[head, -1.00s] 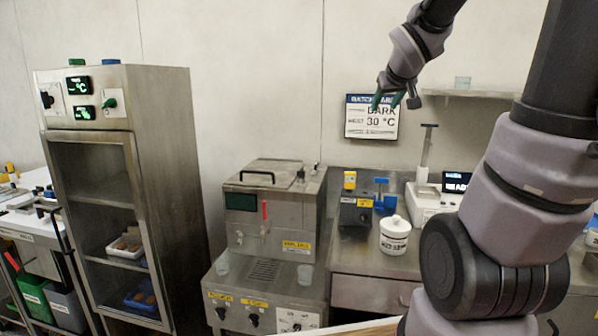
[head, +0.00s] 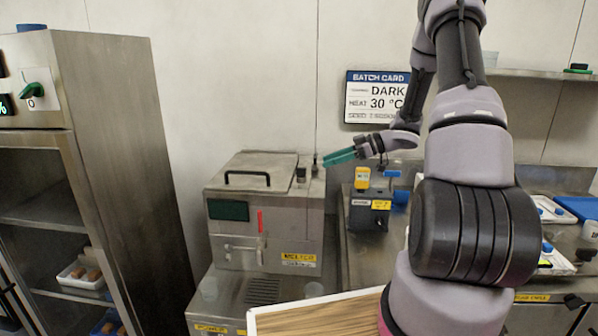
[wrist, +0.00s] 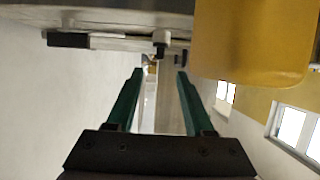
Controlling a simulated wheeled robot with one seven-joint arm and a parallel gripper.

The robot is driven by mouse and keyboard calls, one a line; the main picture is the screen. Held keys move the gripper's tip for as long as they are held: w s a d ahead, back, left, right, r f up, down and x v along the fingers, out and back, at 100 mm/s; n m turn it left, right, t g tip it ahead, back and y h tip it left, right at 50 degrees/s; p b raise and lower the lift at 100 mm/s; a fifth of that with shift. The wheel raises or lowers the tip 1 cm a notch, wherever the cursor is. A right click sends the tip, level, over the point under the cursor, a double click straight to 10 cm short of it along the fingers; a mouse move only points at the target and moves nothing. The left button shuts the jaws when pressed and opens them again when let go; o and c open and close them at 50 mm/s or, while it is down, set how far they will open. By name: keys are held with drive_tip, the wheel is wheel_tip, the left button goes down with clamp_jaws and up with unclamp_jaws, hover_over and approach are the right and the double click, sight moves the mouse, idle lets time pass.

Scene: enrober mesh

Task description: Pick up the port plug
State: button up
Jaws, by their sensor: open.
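My gripper (head: 332,157) has green fingers and points left beside the top right of the steel melter (head: 240,230). In the wrist view my gripper (wrist: 160,72) is open, with its two fingers apart and nothing clearly held between them. A small dark upright piece (head: 315,166) stands at the melter's rear right corner, just left of the fingertips. It may be the port plug, but I cannot tell for sure. A second dark piece (head: 301,174) sits on the melter's top beside it. No other plug shows clearly.
A yellow-topped block (head: 362,178) stands on a dark box (head: 368,212) right of the melter; a large yellow surface (wrist: 250,40) fills the wrist view's upper right. A steel cabinet (head: 100,130) stands left. A wooden board edge (head: 320,312) is in front. A batch card (head: 376,96) hangs behind.

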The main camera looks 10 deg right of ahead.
sight(301, 170)
drive_tip(key=x, duration=1)
drive_tip(key=shift+a, duration=0.1)
clamp_jaws()
